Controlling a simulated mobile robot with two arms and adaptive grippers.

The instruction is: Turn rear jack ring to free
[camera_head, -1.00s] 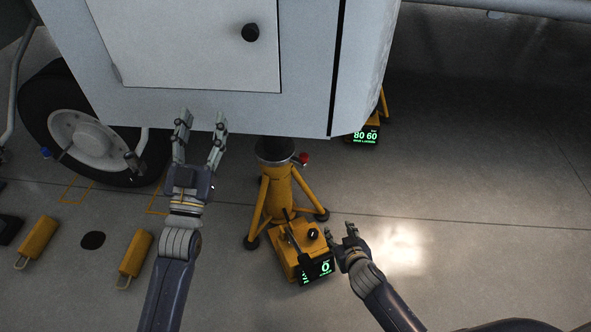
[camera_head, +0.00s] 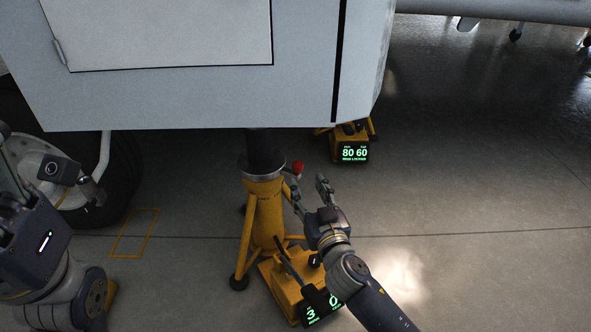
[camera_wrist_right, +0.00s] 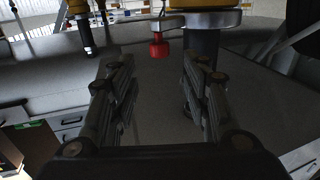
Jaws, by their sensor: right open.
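The rear jack is a yellow tripod (camera_head: 262,205) under the pale fuselage, with a dark column rising from it. A grey ring (camera_head: 262,173) sits around its top, with a red knob (camera_head: 298,167) sticking out on the right. My right gripper (camera_head: 310,187) is open and empty, just below and right of the red knob. In the right wrist view, the red knob (camera_wrist_right: 159,46) lies beyond the fingertips, between their lines and apart from them. The ring (camera_wrist_right: 212,18) shows there at the top.
A yellow pump unit (camera_head: 285,287) with a green-digit display (camera_head: 322,311) stands at the jack's foot, partly behind my right arm. Another yellow jack unit (camera_head: 348,150) stands farther back, its display reading 80 60. A wheel (camera_head: 112,180) is at left. Floor at right is clear.

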